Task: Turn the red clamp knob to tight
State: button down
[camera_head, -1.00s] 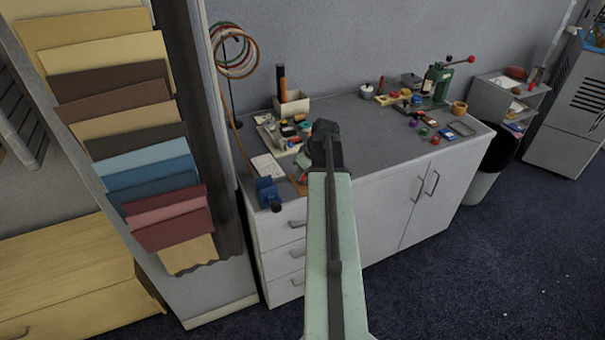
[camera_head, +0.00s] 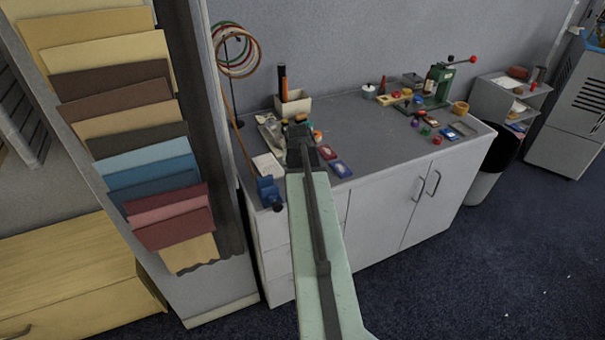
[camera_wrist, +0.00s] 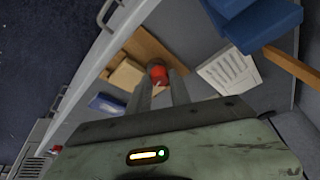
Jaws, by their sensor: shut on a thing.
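The red clamp knob (camera_wrist: 158,73) shows in the wrist view between the tips of my gripper (camera_wrist: 159,84). My gripper is shut on the knob, one finger on each side of it. The knob sits over a brown wooden board (camera_wrist: 150,47) with a pale block (camera_wrist: 126,75) beside it. I cannot tell how tight the clamp is. In the head view, my gripper's dark end (camera_head: 303,150) is over the left part of the grey bench top and hides the knob and most of the board.
A blue vise (camera_head: 269,192) stands at the bench's front left corner, beside a white printed sheet (camera_head: 267,165). Blue and red cards (camera_head: 340,169) lie right of my gripper. A green press (camera_head: 438,85) stands at the back right. The middle of the bench top is clear.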

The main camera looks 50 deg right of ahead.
jog(key=shift+w+m+g, duration=0.2)
jog(key=shift+m+g, duration=0.2)
jog(key=shift+m, duration=0.8)
jog(key=shift+a, duration=0.1)
jog(key=c, duration=1.2)
grip_release()
jog(key=p+v, duration=0.7)
jog(key=shift+a+r, duration=0.25)
jog(key=shift+r, duration=0.05)
